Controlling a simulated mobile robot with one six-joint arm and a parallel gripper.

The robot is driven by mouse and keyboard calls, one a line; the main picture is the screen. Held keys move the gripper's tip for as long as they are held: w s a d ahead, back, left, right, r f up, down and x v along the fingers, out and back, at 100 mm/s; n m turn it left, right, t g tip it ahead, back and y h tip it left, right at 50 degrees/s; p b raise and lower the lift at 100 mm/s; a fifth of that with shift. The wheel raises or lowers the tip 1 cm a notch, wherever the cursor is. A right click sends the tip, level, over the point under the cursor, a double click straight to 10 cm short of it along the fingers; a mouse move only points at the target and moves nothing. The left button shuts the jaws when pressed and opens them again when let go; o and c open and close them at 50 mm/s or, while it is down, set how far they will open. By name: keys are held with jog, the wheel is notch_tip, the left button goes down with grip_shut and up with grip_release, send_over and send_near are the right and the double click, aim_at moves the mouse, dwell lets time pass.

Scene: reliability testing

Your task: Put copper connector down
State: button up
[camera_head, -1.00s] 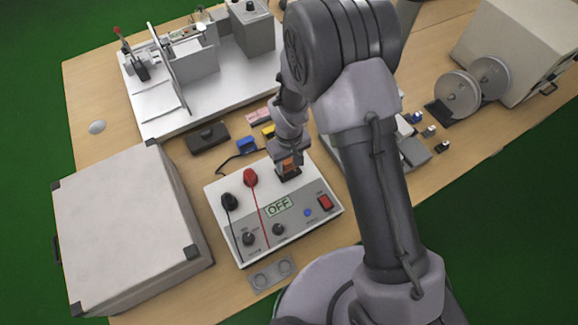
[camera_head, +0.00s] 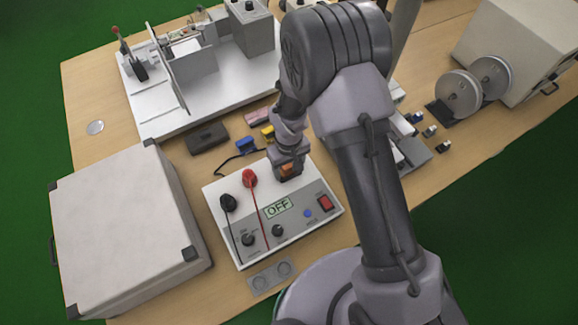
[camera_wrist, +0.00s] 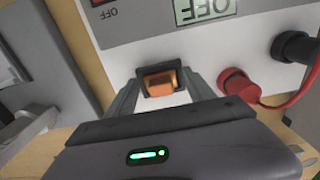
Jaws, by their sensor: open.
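The copper connector (camera_wrist: 161,82) is an orange-copper block in a dark socket on top of the grey-white power box (camera_wrist: 140,20). In the head view the connector (camera_head: 287,169) is partly covered by my gripper (camera_head: 289,164). My gripper is open, with one finger on each side of the connector. In the wrist view, gaps show between the fingers and the connector. The box (camera_head: 302,212) has a display reading OFF.
A red plug (camera_head: 249,178) and a black plug (camera_head: 228,203) with leads stand on the box close to my gripper. A large grey case (camera_head: 115,215) is to the left. A white fixture (camera_head: 155,115) stands behind. Small blocks lie nearby.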

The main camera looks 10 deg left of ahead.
notch_tip(320, 180, up, 12)
jog(key=p, duration=0.3)
notch_tip(320, 180, up, 8)
jog(key=f+m, duration=0.1)
jog(key=m, duration=0.1)
send_over(289, 168)
jog(key=w+d, duration=0.1)
jog(key=d, duration=0.1)
jog(key=s+d+r+m+t+y, duration=0.1)
jog(key=s+d+r+m, duration=0.1)
jog(key=d+r, duration=0.35)
jog(key=s+d+r+m+t, duration=0.2)
jog(key=r, duration=0.6)
jog(key=s+d+r+m+t, duration=0.1)
jog(key=s+d+r+m, duration=0.2)
jog(key=s, duration=0.3)
jog(key=s+d+r+m+t+y, duration=0.1)
jog(key=s+d+r+m, duration=0.1)
jog(key=s+r, duration=0.3)
jog(key=shift+s+d+m+t, duration=0.4)
jog(key=shift+s+d, duration=0.35)
jog(key=shift+s, duration=0.05)
